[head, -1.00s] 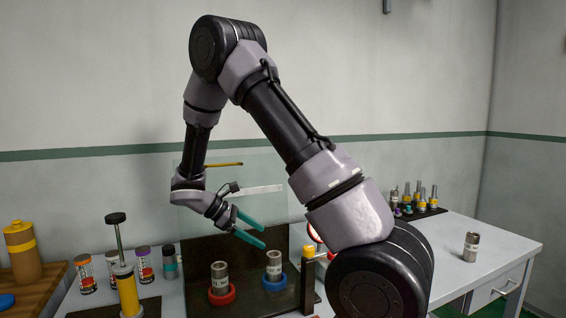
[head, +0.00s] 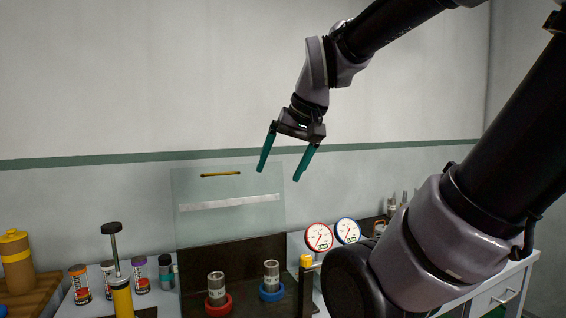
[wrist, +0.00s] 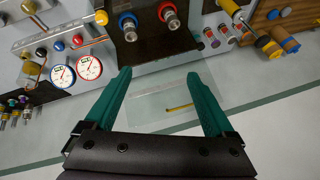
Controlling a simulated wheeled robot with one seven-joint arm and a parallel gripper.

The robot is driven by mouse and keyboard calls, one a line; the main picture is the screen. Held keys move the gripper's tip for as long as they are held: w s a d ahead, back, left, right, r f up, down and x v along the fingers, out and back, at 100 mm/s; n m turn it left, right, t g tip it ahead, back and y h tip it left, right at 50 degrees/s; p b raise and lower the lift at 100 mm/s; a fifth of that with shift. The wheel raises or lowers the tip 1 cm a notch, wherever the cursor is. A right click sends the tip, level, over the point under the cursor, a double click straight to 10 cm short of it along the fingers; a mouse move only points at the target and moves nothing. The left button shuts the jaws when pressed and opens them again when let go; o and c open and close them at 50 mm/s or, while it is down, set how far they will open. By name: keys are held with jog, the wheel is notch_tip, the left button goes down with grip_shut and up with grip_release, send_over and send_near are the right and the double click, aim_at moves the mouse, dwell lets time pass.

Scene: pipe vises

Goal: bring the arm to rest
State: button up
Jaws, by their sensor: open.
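My gripper (head: 283,165) is raised in front of the wall, above the workbench. Its two teal fingers are spread apart with nothing between them, and they also show empty in the wrist view (wrist: 163,98). Below it, a grey pipe piece (head: 216,286) stands in a red ring (head: 218,304), and another grey pipe piece (head: 271,272) stands in a blue ring (head: 271,292). The gripper is well apart from both. The wrist view shows the red ring (wrist: 166,10) and blue ring (wrist: 127,21) from above.
A clear panel (head: 228,222) with a yellow handle stands behind the rings. Two gauges, red-rimmed (head: 318,237) and blue-rimmed (head: 347,231), stand to the right. A yellow hand pump (head: 121,298) and several cans (head: 139,277) stand at left. The air around the gripper is clear.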

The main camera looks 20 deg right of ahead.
jog(key=shift+s+r+m+t, duration=0.45)
jog(key=shift+m+t, duration=0.05)
